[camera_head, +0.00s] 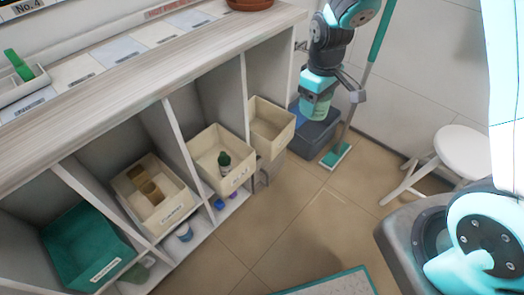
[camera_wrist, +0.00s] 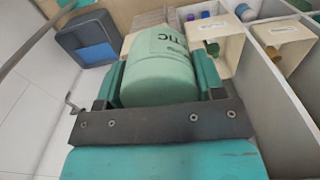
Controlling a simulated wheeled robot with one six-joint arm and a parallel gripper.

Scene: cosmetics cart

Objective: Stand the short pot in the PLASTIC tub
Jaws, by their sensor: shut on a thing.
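My gripper (camera_head: 325,88) is shut on a pale green short pot (camera_head: 316,106), which hangs below it beside the right end of the shelf unit. In the wrist view the pot (camera_wrist: 160,75) sits between the teal fingers, with letters ending in "TIC" showing on it. A cream tub (camera_head: 283,135) at the unit's right end is the nearest tub to the pot and looks empty; no label on it shows in the head view. Another cream tub (camera_head: 239,180) holds a dark green bottle; its label is too blurred to read surely. I cannot tell which tub is marked PLASTIC.
A cream tub (camera_head: 172,216) holds brown jars, and a teal tub (camera_head: 85,250) stands at far left. A dark blue-grey bin (camera_head: 313,140) is on the floor beneath the pot, by a teal mop (camera_head: 337,154). A white stool (camera_head: 465,150) stands right. The middle floor is clear.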

